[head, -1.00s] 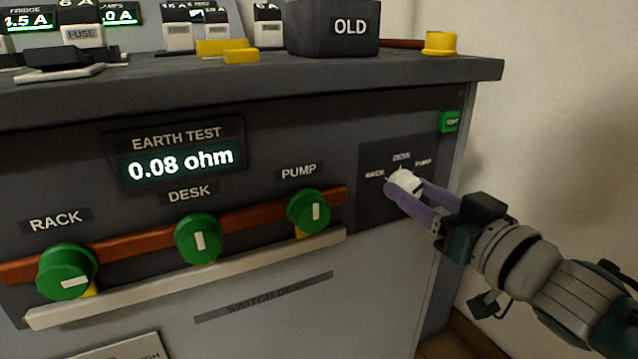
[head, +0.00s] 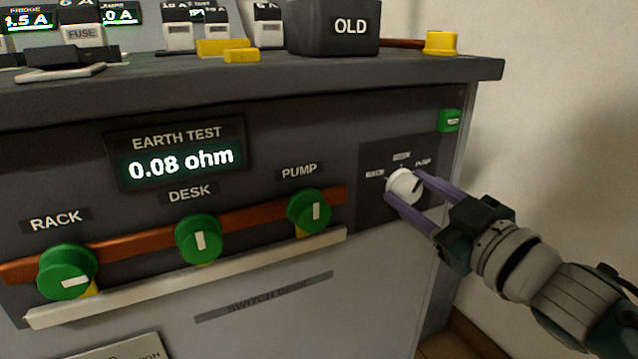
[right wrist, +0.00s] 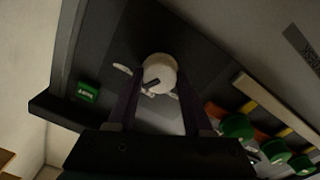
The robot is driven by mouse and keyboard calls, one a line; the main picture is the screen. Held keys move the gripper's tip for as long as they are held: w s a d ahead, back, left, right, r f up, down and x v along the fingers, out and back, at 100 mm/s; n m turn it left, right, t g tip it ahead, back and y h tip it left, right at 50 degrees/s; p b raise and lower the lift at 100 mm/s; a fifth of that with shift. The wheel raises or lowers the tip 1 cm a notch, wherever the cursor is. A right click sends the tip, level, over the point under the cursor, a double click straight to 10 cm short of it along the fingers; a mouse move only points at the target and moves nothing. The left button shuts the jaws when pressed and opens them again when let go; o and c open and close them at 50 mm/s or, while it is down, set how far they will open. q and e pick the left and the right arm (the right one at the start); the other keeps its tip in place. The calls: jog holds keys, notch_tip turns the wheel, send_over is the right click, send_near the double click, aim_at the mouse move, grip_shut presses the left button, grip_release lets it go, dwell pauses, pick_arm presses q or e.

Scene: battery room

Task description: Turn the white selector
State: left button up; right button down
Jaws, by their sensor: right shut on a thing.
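The white selector (head: 402,184) is a round knob on a dark panel at the right of the cabinet front, under the labels RACK, DESK and PUMP. A dark mark shows on its face toward the right. My right gripper (head: 405,187) is shut on the white selector, one purple finger on its lower left and one on its upper right. In the right wrist view, the selector (right wrist: 160,70) sits between the fingertips and shows a dark mark. My left gripper is not in view.
Green knobs for RACK (head: 67,271), DESK (head: 198,239) and PUMP (head: 308,212) sit left of the selector, above a pale rail (head: 190,278). The earth test display (head: 180,162) reads 0.08 ohm. The worktop edge (head: 250,80) overhangs above. A wall stands at right.

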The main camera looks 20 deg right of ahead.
jog(key=n, duration=0.4)
jog(key=shift+f+n, duration=0.1)
jog(key=shift+n, duration=0.2)
jog(key=n+b, duration=0.1)
jog(key=n, duration=0.3)
jog(key=shift+n, duration=0.4)
jog(key=n+b, duration=0.1)
jog(key=n, duration=0.3)
jog(key=shift+f+n+y, duration=0.1)
jog(key=shift+n+y, duration=0.2)
jog(key=shift+n+b, duration=0.7)
jog(key=shift+n, duration=1.6)
jog(key=shift+c, duration=1.5)
grip_release()
jog(key=shift+s, duration=0.1)
